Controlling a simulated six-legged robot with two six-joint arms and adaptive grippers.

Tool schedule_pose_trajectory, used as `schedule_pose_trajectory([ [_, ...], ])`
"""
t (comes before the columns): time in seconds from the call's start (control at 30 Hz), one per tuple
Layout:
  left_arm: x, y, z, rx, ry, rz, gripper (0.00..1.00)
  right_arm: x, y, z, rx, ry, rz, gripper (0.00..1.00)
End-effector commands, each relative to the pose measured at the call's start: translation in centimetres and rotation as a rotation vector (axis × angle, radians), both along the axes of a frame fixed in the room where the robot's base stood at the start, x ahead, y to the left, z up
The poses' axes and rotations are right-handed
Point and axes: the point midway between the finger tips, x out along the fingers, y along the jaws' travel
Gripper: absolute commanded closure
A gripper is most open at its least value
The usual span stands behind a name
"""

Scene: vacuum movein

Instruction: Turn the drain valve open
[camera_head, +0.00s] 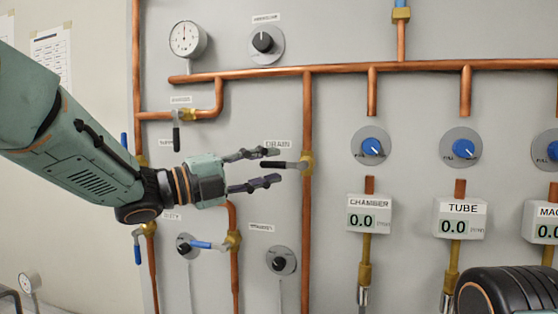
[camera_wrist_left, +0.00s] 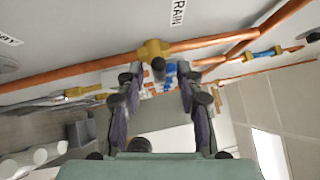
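The drain valve (camera_head: 307,165) is a brass body on a vertical copper pipe, under a DRAIN label (camera_head: 278,144). Its dark handle (camera_head: 286,165) points left, level, across the pipe. My left gripper (camera_head: 270,167) comes in from the left and is open, one finger above the handle's height and one below. In the left wrist view the brass valve (camera_wrist_left: 154,50) and the dark handle end (camera_wrist_left: 158,64) show between the spread fingers of the left gripper (camera_wrist_left: 163,82). I cannot tell whether either finger touches the handle. My right gripper is not in view.
A blue-handled valve (camera_head: 232,241) and a dark knob (camera_head: 281,262) sit below the gripper. A horizontal copper pipe (camera_head: 340,70) runs above. The CHAMBER readout (camera_head: 369,214) and TUBE readout (camera_head: 460,219) show 0.0 at the right. Bare panel lies right of the drain pipe.

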Motion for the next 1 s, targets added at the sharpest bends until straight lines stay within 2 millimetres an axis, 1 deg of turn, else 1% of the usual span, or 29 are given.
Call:
schedule_pose_trajectory([
  [0.03,0.4,-0.7,0.1,0.003,0.001,0.0,0.64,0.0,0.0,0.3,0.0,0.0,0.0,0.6],
  [0.1,0.7,-1.3,0.2,0.002,0.0,-0.001,0.64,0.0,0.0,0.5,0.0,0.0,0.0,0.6],
  [0.2,1.1,-1.9,0.3,0.001,0.002,-0.001,0.64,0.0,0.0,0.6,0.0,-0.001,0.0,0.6],
  [0.53,1.4,-2.5,0.3,0.0,0.001,0.0,0.64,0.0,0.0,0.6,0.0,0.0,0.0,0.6],
  [0.93,1.4,-2.5,0.2,0.0,0.001,0.0,0.98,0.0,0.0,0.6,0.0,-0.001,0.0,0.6],
  [1.0,1.4,-2.5,0.2,0.0,0.001,0.0,1.0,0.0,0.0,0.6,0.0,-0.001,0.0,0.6],
])
